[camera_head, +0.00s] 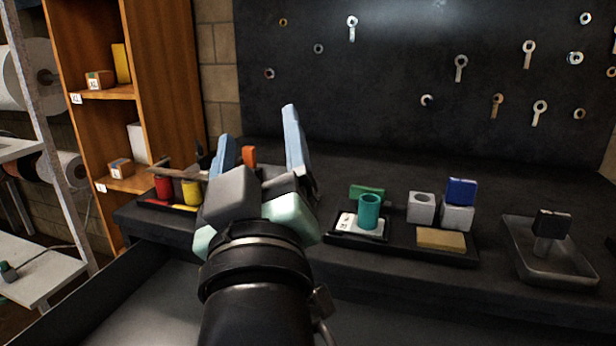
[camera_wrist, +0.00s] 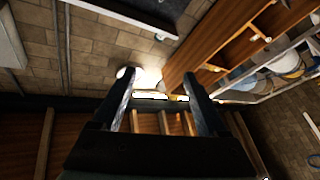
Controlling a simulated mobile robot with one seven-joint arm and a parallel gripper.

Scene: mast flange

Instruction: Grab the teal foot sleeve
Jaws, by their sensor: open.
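The teal foot sleeve (camera_head: 370,211) is a short upright hollow cylinder. It stands on a white labelled card (camera_head: 346,222) in a black tray (camera_head: 400,246) on the dark bench, right of my gripper. My gripper (camera_head: 262,142) is raised in front of the bench with its two blue fingers apart and nothing between them. In the wrist view the open fingers (camera_wrist: 162,95) point toward a wall and wooden shelving, and the sleeve is not in that view.
A metal tray (camera_head: 582,270) stands right. Coloured cylinders (camera_head: 191,191) stand left. A pegboard (camera_head: 430,70) rises behind.

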